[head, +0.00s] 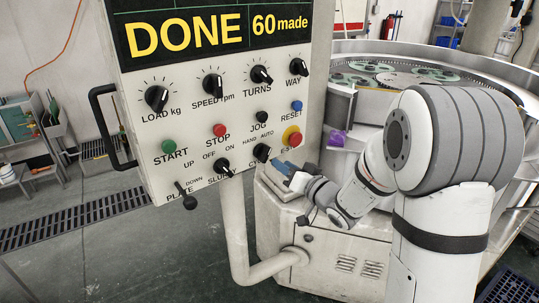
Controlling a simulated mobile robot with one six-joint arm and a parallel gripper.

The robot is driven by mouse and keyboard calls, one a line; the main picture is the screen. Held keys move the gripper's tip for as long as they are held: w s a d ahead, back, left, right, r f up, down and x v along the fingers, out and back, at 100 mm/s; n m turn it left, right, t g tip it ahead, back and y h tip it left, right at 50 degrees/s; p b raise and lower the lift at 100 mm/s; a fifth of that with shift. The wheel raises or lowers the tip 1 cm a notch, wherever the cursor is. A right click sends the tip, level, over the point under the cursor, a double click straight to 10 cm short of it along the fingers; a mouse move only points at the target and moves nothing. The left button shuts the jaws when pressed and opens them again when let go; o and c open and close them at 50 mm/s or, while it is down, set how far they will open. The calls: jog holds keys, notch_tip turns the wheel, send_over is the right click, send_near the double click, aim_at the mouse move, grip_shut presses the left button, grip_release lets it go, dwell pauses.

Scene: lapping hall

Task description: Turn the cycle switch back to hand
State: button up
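The cycle switch (262,152) is a small black knob low on the right of the white control panel (135,120). HAND and AUTO are printed above it, and its label below is partly hidden. I cannot tell clearly which way its pointer faces. My gripper (284,169), with blue fingertips, is just right of and below the switch, by the panel's lower right edge. It appears apart from the knob. The fingers are small and seen at an angle, so their opening does not show clearly.
The slurry knob (223,167) and plate lever (186,196) sit left of the switch. The red emergency stop (294,139) on yellow is close above my gripper. The display (190,30) reads DONE, 60 made. The round lapping machine (455,75) stands behind my arm.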

aim_at(268, 154)
jog(key=p+x, duration=0.1)
jog(key=x, duration=0.5)
jog(key=shift+w+a+p, duration=0.15)
jog(key=shift+w+p, duration=0.05)
jog(key=shift+p, duration=0.2)
